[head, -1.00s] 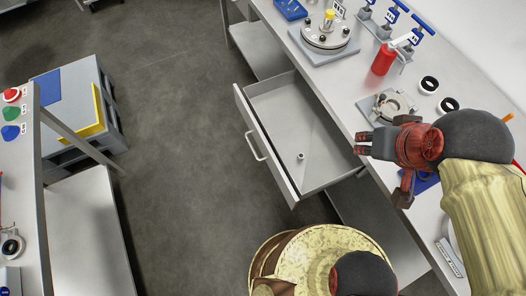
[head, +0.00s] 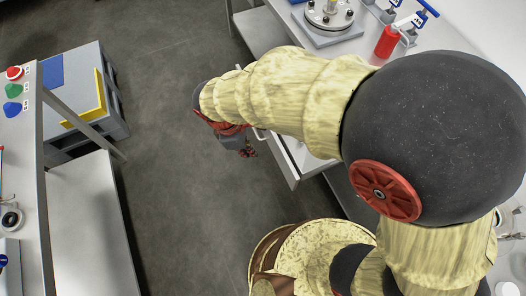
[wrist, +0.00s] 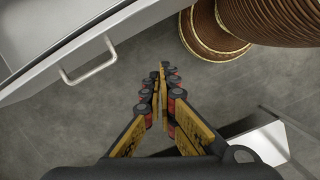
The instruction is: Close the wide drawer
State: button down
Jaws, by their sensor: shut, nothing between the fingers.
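The wide drawer is pulled out from under the workbench. In the head view my arm covers most of it, and only its front corner (head: 285,165) shows. In the wrist view its grey front panel (wrist: 80,50) runs diagonally across the upper left, with a bar handle (wrist: 88,66) on its outer face. My gripper (wrist: 160,70) is shut and empty, over the floor in front of the drawer, to the right of the handle and apart from it. In the head view my gripper (head: 246,150) hangs at the drawer's outer side, its fingers partly hidden.
A grey crate (head: 85,100) with blue and yellow panels stands on the floor at left. A second bench (head: 85,220) is at the lower left. The floor between is clear.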

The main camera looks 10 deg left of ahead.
jog(key=w+d+f+n+b, duration=0.4)
jog(key=w+f+b, duration=0.1)
jog(key=f, duration=0.3)
jog(key=shift+w+f+n+t+b, duration=0.3)
jog(key=shift+w+f+n+b, duration=0.05)
jog(key=shift+w+f+n, duration=0.05)
dwell(0.4)
jog(key=w+d+p, duration=0.4)
jog(key=d, duration=0.3)
jog(key=w+d+p, duration=0.4)
jog(key=w+d, duration=0.1)
jog(key=d, duration=0.3)
jog(key=w+d+p, duration=0.4)
jog(key=w+d, duration=0.1)
jog(key=d, duration=0.3)
jog(key=shift+w+p, duration=0.15)
jog(key=shift+p, duration=0.2)
